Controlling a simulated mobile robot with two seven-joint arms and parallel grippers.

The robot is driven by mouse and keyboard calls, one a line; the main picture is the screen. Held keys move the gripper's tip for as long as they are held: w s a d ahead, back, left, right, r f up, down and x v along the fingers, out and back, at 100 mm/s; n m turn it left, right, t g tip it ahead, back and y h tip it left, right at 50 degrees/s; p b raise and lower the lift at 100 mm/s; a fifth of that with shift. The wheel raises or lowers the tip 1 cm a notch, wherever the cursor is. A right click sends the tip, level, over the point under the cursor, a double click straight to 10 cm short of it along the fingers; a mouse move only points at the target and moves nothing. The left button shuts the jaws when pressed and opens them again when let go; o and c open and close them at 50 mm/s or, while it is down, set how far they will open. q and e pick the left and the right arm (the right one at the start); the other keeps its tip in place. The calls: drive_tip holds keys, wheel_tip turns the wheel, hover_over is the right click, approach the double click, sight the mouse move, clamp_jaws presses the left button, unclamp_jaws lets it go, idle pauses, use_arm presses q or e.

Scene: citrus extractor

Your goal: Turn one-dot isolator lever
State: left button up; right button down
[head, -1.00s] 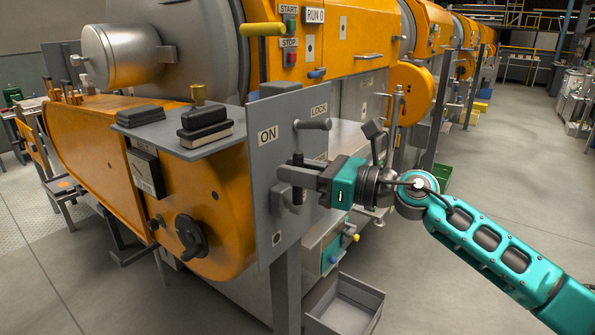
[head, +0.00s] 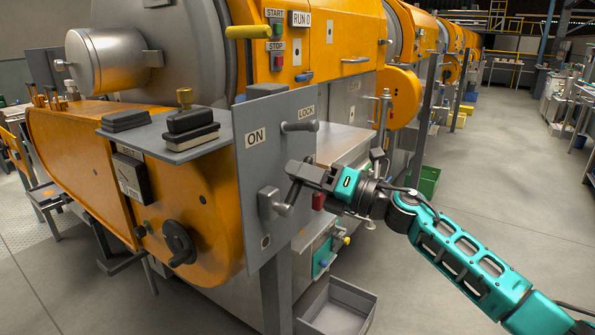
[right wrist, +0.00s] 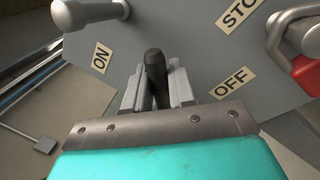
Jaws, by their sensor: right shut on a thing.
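The isolator lever (head: 272,204) sits on the grey upright panel (head: 258,170), below the ON label (head: 255,136). A small plate with what looks like one dot (head: 265,242) is under it. My right gripper (head: 293,178) is at the lever, its fingers tilted across the panel's front. In the right wrist view, the lever's dark handle (right wrist: 155,72) stands between the two grey fingers of the gripper (right wrist: 155,92), which is shut on it. The lever's far end is partly hidden by the fingers in the head view. My left gripper is not in view.
A red padlock (right wrist: 308,72) hangs at the right in the wrist view, near an OFF label (right wrist: 233,82). A grey bin (head: 340,305) is below. Open floor lies to the right.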

drive_tip(key=f+m+t, duration=0.1)
drive_tip(key=m, duration=0.2)
drive_tip(key=w+f+m+p, duration=0.1)
drive_tip(key=f+m, duration=0.1)
drive_tip(key=m, duration=0.1)
drive_tip(key=d+f+m+t+h+p, duration=0.1)
drive_tip(key=m, duration=0.2)
drive_tip(key=shift+w+d+f+m+t, duration=0.1)
drive_tip(key=shift+w+f+m+t, duration=0.2)
drive_tip(key=shift+w+f+m, duration=0.1)
drive_tip(key=shift+f+m, duration=0.15)
drive_tip(key=shift+m, duration=0.25)
drive_tip(key=shift+s, duration=0.1)
drive_tip(key=c, duration=1.1)
unclamp_jaws()
drive_tip(key=v, duration=1.3)
drive_tip(key=shift+b, duration=0.35)
